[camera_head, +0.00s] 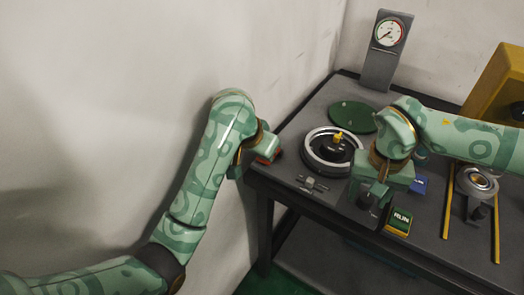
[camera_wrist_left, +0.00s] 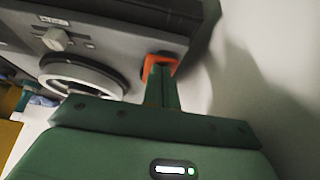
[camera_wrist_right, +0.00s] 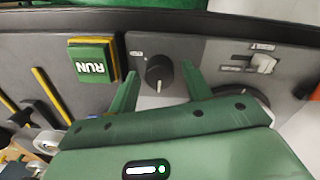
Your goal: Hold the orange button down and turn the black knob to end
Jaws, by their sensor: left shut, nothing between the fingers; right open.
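The orange button (camera_wrist_left: 150,67) is at the panel corner in the left wrist view; its orange edge also shows in the head view (camera_head: 272,156). My left gripper (camera_wrist_left: 161,68) is shut and empty, with its fingertips over the button, covering its middle. I cannot tell how far it is pressed. The black knob (camera_wrist_right: 160,70) is upright on the grey panel in the right wrist view, its white mark toward my gripper. My right gripper (camera_wrist_right: 160,72) is open, one finger on each side of the knob, with gaps showing. In the head view my right gripper (camera_head: 375,193) partly hides the knob.
A green RUN button (camera_wrist_right: 92,62) sits close beside the knob. A grey lever switch (camera_wrist_right: 262,64) and a round ring fixture (camera_head: 310,152) are nearby on the bench. A gauge (camera_head: 389,32) stands at the back. The wall is close to my left arm.

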